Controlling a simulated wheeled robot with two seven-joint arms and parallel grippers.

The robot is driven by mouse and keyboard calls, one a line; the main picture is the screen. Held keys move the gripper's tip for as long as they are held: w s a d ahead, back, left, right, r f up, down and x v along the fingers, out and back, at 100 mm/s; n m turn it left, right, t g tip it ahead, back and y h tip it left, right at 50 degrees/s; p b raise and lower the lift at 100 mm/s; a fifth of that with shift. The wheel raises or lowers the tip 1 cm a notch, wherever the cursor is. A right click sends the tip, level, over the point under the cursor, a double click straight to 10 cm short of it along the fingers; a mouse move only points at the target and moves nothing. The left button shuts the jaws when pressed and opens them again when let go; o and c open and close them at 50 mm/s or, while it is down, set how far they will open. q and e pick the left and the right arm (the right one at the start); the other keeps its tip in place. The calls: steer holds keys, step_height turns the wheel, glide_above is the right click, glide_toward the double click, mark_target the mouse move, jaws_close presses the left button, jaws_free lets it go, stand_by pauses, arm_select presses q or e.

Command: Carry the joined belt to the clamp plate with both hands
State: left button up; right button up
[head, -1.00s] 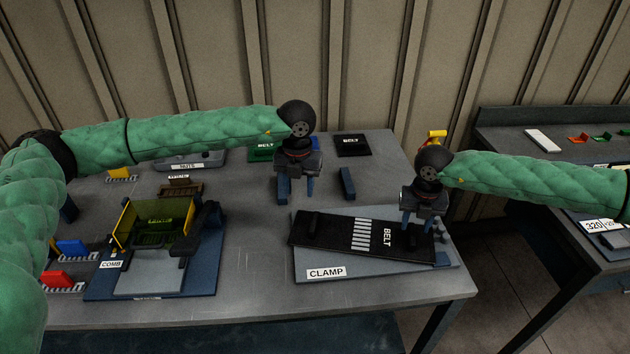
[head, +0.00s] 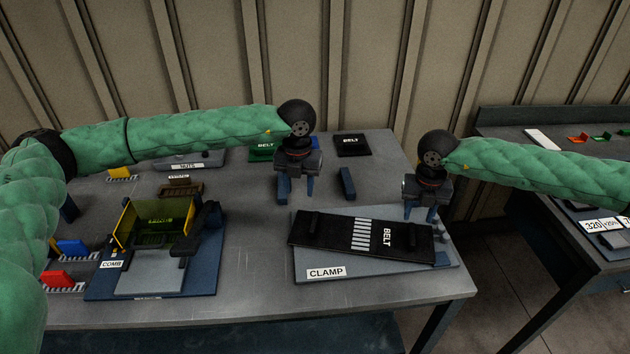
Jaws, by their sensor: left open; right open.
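The joined black belt (head: 335,237) lies on the grey-blue clamp plate (head: 318,273), which carries a CLAMP label. The belt has white stripes across its middle and a BELT label. It sits slightly turned relative to the plate, and a raised block shows near each end. My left gripper (head: 296,192) is open and empty, above the table behind the belt's left part. My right gripper (head: 421,212) is open and empty, just behind and above the belt's right end. Whether its fingertips touch anything is hard to tell.
A comb fixture (head: 152,255) with yellow sides stands left of the plate. A dark blue bar (head: 347,183) lies behind the belt. A black BELT pad (head: 352,145) and a green BELT pad (head: 263,150) lie at the back. A second table (head: 500,150) stands right, across a gap.

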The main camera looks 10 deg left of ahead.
steer(key=shift+r, duration=0.15)
stand_by(0.3)
steer(key=shift+d+r, duration=0.75)
steer(key=shift+d, duration=0.25)
steer(key=shift+d+r, duration=0.7)
steer(key=shift+d, duration=0.3)
